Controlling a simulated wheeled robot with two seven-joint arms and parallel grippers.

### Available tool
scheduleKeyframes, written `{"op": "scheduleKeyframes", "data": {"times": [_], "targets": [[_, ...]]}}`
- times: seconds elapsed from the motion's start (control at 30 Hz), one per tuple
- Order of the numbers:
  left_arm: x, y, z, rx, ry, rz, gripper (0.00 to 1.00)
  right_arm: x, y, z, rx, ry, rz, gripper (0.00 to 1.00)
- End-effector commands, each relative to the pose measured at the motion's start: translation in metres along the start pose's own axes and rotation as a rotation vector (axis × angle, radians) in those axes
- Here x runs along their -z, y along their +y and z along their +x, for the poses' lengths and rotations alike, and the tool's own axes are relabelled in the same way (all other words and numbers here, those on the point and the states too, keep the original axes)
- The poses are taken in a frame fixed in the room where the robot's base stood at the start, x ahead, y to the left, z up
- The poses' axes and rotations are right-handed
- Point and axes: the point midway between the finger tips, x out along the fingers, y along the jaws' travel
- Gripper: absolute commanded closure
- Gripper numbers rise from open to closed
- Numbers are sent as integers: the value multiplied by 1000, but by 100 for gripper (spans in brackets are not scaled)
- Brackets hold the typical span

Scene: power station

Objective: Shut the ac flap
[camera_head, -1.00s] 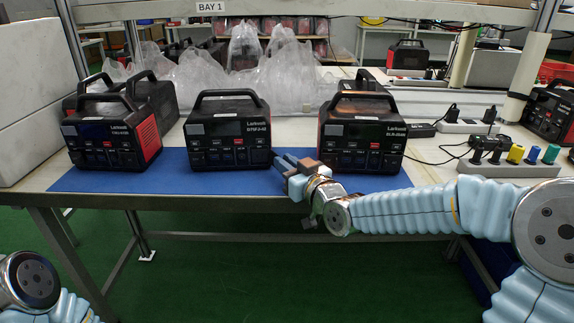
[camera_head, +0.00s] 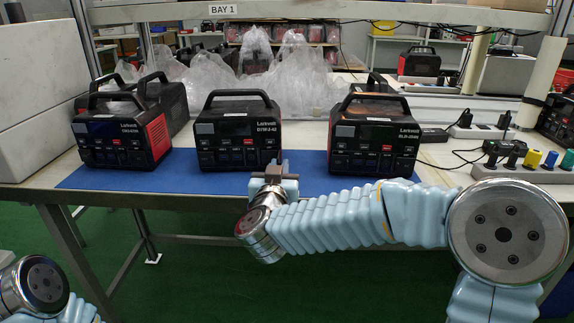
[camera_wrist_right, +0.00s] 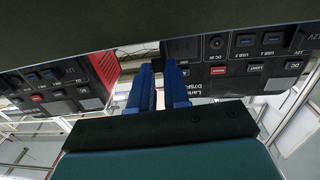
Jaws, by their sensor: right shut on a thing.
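Three black power stations stand in a row on the blue mat (camera_head: 310,185): the left one (camera_head: 118,142), the middle one (camera_head: 236,140) and the right one (camera_head: 373,145). Their fronts carry sockets and buttons. I cannot pick out the AC flap. My right gripper (camera_head: 281,168) is at the lower right front of the middle station; I cannot tell whether it touches. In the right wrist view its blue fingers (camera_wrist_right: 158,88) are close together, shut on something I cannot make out. Station fronts lie on both sides of them. My left gripper is out of view.
A power strip with several coloured plugs (camera_head: 533,158) lies at the right. Clear plastic bags (camera_head: 295,80) stand behind the stations. A white box (camera_head: 40,90) stands at the far left. The mat in front of the left station is clear.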

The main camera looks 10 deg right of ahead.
Motion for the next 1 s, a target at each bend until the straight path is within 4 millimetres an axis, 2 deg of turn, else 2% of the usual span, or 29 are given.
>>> {"op": "scheduleKeyframes", "data": {"times": [0.03,0.5,0.73,1.0], "targets": [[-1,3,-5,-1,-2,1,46,3,-7,-1,-37,-1,0,100],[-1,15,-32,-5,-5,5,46,4,-31,3,-454,4,3,100],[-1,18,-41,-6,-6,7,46,4,-38,7,-586,4,5,100],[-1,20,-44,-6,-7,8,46,3,-42,9,-657,5,6,100]]}}
